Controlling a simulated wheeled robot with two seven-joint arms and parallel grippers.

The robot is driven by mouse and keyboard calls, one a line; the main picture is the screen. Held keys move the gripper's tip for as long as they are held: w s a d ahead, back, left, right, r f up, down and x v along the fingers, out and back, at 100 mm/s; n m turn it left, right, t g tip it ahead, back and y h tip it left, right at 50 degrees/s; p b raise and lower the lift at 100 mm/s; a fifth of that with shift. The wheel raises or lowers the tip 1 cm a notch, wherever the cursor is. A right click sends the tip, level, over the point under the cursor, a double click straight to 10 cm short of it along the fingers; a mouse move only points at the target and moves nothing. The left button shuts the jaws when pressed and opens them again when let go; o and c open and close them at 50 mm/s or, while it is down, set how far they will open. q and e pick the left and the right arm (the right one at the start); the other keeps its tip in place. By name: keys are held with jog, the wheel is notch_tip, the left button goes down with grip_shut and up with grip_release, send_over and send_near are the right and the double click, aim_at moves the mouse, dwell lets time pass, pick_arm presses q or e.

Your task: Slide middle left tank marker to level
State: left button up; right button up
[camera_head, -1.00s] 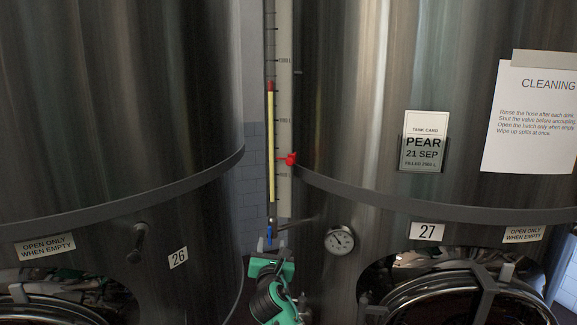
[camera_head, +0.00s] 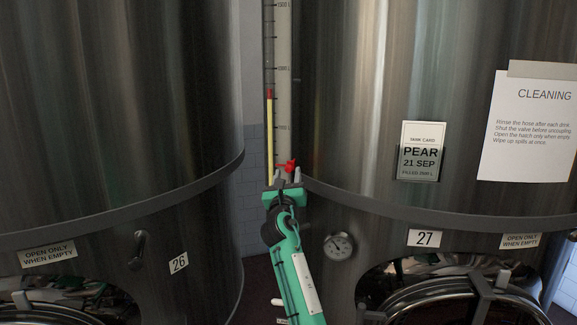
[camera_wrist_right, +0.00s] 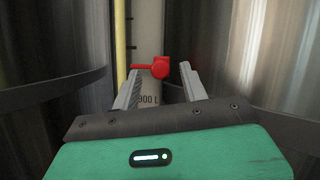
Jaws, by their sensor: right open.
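A red marker (camera_head: 287,166) with a pointer to the left sits on the pale scale strip (camera_head: 284,105) between the two steel tanks. A narrow sight tube (camera_head: 270,135) beside the strip holds a yellow column, with a red-brown top well above the marker. My right gripper (camera_head: 287,175) is open just below the marker in the head view. In the right wrist view, the marker (camera_wrist_right: 160,67) appears between the two fingertips; I cannot tell whether they touch it. A "900 L" mark shows below it there. My left gripper is not in view.
Tank 26 (camera_head: 110,120) stands left and tank 27 (camera_head: 350,80) right, leaving a narrow gap around the tube. Their protruding rims flank my right gripper. A round dial (camera_head: 339,246) sits on tank 27, right of my forearm.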

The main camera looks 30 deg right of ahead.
aim_at(288, 170)
jog(key=shift+x, duration=1.7)
grip_shut()
